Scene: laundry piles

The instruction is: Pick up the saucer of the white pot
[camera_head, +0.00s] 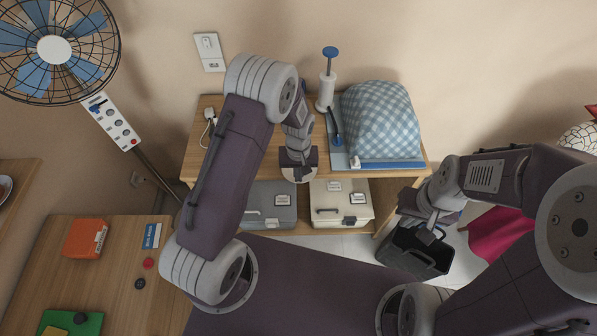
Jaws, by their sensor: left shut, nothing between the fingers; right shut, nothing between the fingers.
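I cannot make out a white pot with a saucer for certain. A small pale round piece (298,175) shows under my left gripper (298,164) at the front edge of the wooden shelf table; I cannot tell whether it is a saucer. My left gripper is shut and holds nothing, pointing down there. A white patterned round thing (580,138) is cut off at the right edge, partly behind my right arm. My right gripper (430,222) is shut and empty above the dark bin (412,252).
The wooden table (215,125) bears a white cylinder with a blue knob (327,88) and a blue checked bundle (381,120). Grey (270,207) and cream (341,202) boxes sit below. A fan (54,50) and desk (115,285) stand left; pink cloth (497,234) lies right.

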